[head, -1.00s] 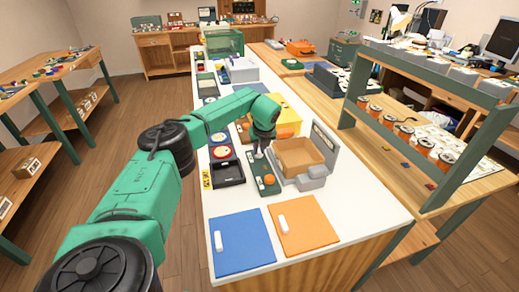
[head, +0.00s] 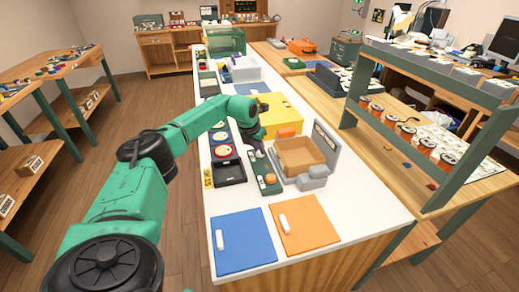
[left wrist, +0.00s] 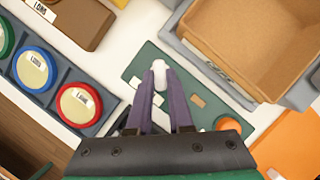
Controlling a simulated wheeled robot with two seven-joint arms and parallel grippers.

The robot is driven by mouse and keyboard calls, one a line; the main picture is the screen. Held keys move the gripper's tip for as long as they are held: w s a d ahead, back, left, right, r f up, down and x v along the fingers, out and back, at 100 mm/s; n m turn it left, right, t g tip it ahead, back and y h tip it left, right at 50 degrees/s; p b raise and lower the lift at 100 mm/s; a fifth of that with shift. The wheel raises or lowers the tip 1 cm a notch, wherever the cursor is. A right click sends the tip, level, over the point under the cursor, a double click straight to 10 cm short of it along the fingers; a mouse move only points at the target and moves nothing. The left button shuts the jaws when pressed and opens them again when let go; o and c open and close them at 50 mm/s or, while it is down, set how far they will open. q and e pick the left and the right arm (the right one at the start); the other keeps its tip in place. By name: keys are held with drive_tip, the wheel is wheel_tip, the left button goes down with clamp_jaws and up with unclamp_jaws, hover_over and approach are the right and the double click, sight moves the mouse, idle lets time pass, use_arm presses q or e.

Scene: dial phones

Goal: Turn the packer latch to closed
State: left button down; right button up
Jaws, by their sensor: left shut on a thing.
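The packer has a green panel (head: 264,172) with a white latch handle and a round orange knob (head: 270,179). The panel (left wrist: 142,64) also shows in the left wrist view, with the orange knob (left wrist: 228,125) at its lower right. My left gripper (head: 257,153) is at the far end of the panel. In the left wrist view its purple fingers (left wrist: 160,86) are shut on the white latch handle (left wrist: 160,68), whose rounded tip shows between them. The fingers and the gripper body hide the handle's lower part. My right gripper is not in view.
The packer's grey frame holds an open cardboard box (head: 300,155) right of the panel. Round dials (head: 223,151) and a black tray (head: 229,173) lie to the left. Blue (head: 243,241) and orange (head: 306,224) panels with white handles lie nearer on the white counter.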

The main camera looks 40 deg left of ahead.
use_arm(q)
drive_tip(key=m+h, duration=0.1)
drive_tip(key=m, duration=0.1)
drive_tip(key=m+b, duration=0.1)
drive_tip(key=m, duration=0.1)
drive_tip(key=shift+w+a+h, duration=0.1)
drive_tip(key=shift+a+h, duration=0.1)
drive_tip(key=shift+h, duration=0.2)
drive_tip(key=shift+a+m+g+h+b, duration=0.15)
drive_tip(key=shift+m+h+b, duration=0.25)
drive_tip(key=shift+m, duration=0.7)
drive_tip(key=shift+m+g+h+b, duration=0.15)
drive_tip(key=shift+m+h+b, duration=0.2)
drive_tip(key=shift+m, duration=0.75)
drive_tip(key=c, duration=0.8)
unclamp_jaws()
drive_tip(key=v, duration=1.4)
drive_tip(key=shift+r, duration=0.3)
